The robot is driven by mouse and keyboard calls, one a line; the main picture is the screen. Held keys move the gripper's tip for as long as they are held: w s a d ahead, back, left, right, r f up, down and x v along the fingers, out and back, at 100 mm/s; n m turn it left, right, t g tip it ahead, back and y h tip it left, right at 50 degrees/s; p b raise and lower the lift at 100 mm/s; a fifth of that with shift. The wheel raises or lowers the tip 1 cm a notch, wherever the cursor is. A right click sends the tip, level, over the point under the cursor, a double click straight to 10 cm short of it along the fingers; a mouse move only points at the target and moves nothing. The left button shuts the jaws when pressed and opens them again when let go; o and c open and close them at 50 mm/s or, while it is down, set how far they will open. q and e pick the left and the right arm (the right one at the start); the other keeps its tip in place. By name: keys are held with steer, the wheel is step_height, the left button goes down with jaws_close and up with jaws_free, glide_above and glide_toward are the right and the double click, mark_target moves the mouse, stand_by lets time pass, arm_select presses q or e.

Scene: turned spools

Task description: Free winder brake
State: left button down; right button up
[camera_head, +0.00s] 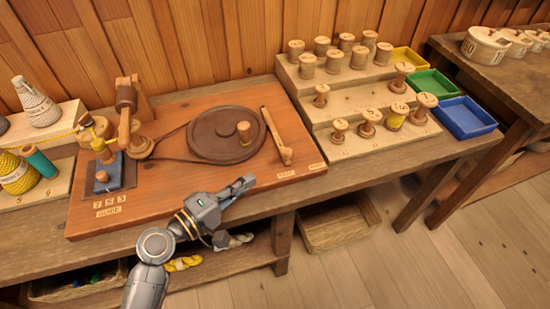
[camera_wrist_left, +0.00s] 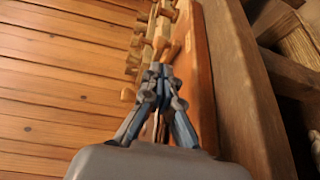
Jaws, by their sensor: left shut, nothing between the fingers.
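The winder stands on a reddish board (camera_head: 200,188) on the bench in the head view. It has a big dark wheel (camera_head: 215,128) with a crank knob, and a belt running left to the spindle (camera_head: 140,146). The brake lever (camera_head: 275,138), a pale wooden bar, stands right of the wheel, with small label plates near its foot. My left gripper (camera_head: 248,181) is shut and empty over the front edge of the board, left of and nearer than the lever's foot, apart from it. In the left wrist view its closed fingers (camera_wrist_left: 159,72) point toward the board's wooden parts.
A stepped rack (camera_head: 350,100) of wooden spools stands right of the board, with yellow, green and blue trays (camera_head: 465,118) beside it. Yarn cones (camera_head: 36,104) and thread spools are at the left. A basket (camera_head: 335,228) sits below the bench.

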mark_target(284, 156)
arm_select(q)
steer(key=p+x, duration=0.1)
steer(key=x, duration=0.8)
steer(key=shift+w+d, duration=0.2)
steer(key=shift+d, duration=0.05)
arm_select(e)
steer(key=shift+d+r, duration=0.5)
steer(key=shift+r, duration=0.35)
arm_select(q)
steer(key=shift+d, duration=0.1)
